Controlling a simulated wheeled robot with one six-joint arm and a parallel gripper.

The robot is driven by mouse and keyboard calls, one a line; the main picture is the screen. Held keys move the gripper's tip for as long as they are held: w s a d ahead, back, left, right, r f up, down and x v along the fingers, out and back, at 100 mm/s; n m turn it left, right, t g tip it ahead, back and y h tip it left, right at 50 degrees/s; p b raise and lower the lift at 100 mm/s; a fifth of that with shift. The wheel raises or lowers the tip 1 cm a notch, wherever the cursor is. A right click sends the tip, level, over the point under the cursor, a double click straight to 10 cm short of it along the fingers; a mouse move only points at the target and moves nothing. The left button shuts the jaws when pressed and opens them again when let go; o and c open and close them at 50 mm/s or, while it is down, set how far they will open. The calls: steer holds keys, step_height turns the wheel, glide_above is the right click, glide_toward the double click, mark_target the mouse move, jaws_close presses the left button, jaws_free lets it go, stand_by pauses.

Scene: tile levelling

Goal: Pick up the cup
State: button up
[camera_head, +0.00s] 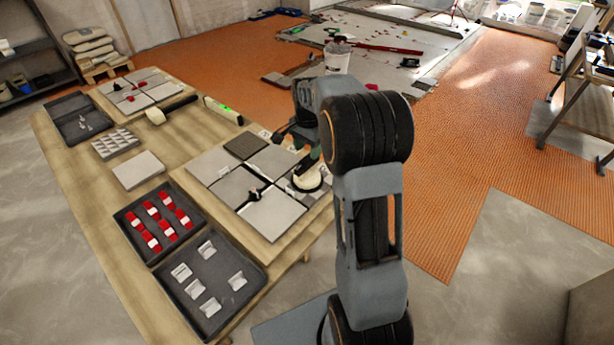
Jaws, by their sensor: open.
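A round, cream-coloured cup (307,182), which looks like a suction cup, sits on the right part of the grey tile panel on the wooden table. Its upper part is dark and partly covered by my arm. My gripper (301,163) is open, just above and beside the cup, and is largely hidden behind my own arm. I cannot tell whether the fingers touch the cup.
The tile panel (232,188) has a small black piece at its middle joint. Trays of red wedges (161,222) and pale clips (239,307) lie at the front. A loose tile (138,170), a white-headed mallet (156,117) and a green-marked level (224,110) lie farther back.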

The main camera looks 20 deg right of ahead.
mark_target(307, 158)
steer(key=shift+w+f, duration=0.1)
steer(key=shift+f, duration=3.65)
steer(key=shift+c, duration=0.5)
jaws_close()
